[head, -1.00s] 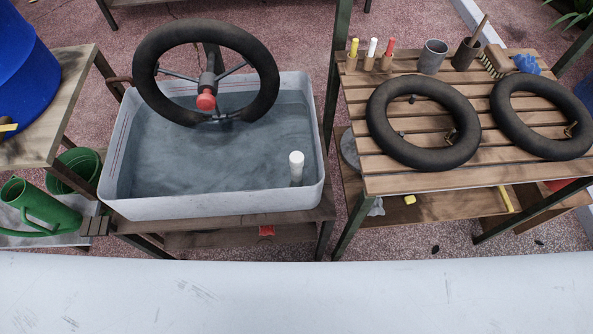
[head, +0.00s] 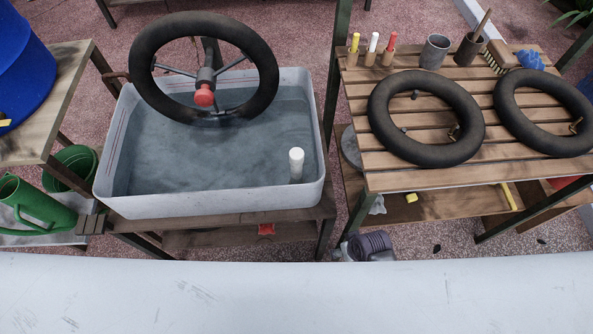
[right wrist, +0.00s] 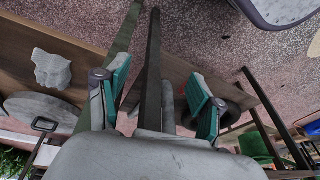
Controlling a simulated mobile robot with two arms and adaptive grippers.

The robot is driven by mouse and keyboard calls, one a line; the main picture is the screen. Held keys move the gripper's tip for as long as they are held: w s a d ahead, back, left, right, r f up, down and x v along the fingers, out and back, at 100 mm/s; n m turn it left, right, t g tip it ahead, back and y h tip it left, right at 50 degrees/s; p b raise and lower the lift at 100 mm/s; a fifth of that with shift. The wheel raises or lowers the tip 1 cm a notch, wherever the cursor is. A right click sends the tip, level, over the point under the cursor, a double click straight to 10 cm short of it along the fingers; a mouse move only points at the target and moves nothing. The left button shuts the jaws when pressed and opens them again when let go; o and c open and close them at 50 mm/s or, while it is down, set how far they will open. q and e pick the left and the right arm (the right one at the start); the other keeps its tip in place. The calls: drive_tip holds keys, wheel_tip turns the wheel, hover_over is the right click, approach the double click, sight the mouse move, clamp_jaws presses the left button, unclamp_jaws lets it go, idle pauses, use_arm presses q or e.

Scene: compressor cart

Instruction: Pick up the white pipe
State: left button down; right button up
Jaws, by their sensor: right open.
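The white pipe (head: 296,165) stands upright in the water of the white tub (head: 215,204), near the tub's front right corner. Its lower end is under water and hard to make out. My right gripper (right wrist: 160,90) shows in the right wrist view with its two teal-padded fingers spread apart and nothing between them. The pipe is not seen in that view. In the head view, a grey-purple part, apparently of my right arm, shows low between the tub and the slatted table, apart from the pipe. My left gripper is not in view.
A black tyre on a spoked holder (head: 205,75) rises over the tub's back. The slatted table (head: 400,182) at right carries two black inner tubes (head: 427,153), coloured markers, cups and a brush. A table post is between tub and table.

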drive_tip(key=w+a+r+n+y+b, duration=0.15)
drive_tip(key=a+r, duration=0.25)
drive_tip(key=r, duration=0.5)
drive_tip(key=w+a+r+n+y, duration=0.15)
drive_tip(key=a+r, duration=0.25)
drive_tip(key=r, duration=0.5)
drive_tip(key=w+a+r+n, duration=0.3)
drive_tip(key=a+r, duration=0.1)
drive_tip(key=r, duration=0.5)
drive_tip(key=n+g+h, duration=0.2)
drive_tip(key=n+h, duration=0.3)
drive_tip(key=n, duration=0.5)
approach(296, 153)
wheel_tip(296, 153, down, 6)
drive_tip(key=shift+w+d+r, duration=0.1)
drive_tip(key=shift+w, duration=0.05)
drive_tip(key=shift+d+f, duration=0.1)
drive_tip(key=shift+f, duration=2.6)
clamp_jaws()
